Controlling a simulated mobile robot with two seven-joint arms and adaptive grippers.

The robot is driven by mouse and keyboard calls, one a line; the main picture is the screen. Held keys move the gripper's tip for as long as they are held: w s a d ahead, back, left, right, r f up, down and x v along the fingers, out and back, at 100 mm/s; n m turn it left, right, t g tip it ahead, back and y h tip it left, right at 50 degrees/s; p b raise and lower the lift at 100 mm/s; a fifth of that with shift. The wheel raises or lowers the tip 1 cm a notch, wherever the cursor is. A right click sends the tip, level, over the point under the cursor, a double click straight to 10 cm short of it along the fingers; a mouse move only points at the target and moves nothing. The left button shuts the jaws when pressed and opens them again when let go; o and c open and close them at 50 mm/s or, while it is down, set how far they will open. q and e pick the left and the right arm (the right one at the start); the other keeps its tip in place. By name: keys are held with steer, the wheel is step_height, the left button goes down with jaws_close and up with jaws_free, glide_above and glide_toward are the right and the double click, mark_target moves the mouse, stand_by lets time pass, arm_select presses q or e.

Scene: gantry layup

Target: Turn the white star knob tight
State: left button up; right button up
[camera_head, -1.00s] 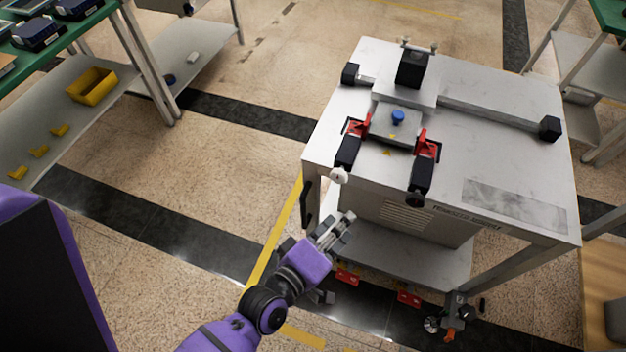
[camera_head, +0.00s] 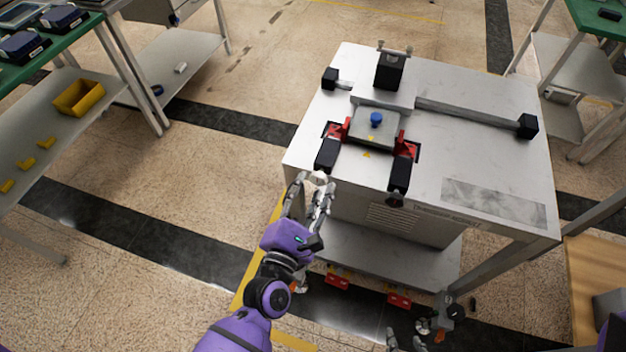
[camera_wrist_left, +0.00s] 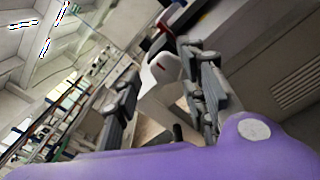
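The white star knob (camera_head: 319,178) is at the front end of the left black clamp arm (camera_head: 327,154), at the table's front edge. My left gripper (camera_head: 313,184) is open, with its fingertips on either side of the knob. In the left wrist view the white knob (camera_wrist_left: 163,72) shows between the spread fingers (camera_wrist_left: 160,88); I cannot tell whether they touch it. Two grey fingertips of my right gripper (camera_head: 404,342) show apart at the bottom edge of the head view, with nothing seen between them.
The white table (camera_head: 470,150) carries a grey block with a blue knob (camera_head: 376,119) between red clamps. A second black clamp arm (camera_head: 400,174) ends in a dark knob (camera_head: 396,200). Red tags (camera_head: 337,283) hang below. Open floor lies left of the table.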

arm_select(q)
steer(key=shift+x, duration=1.2)
jaws_close()
steer(key=shift+r, duration=0.1)
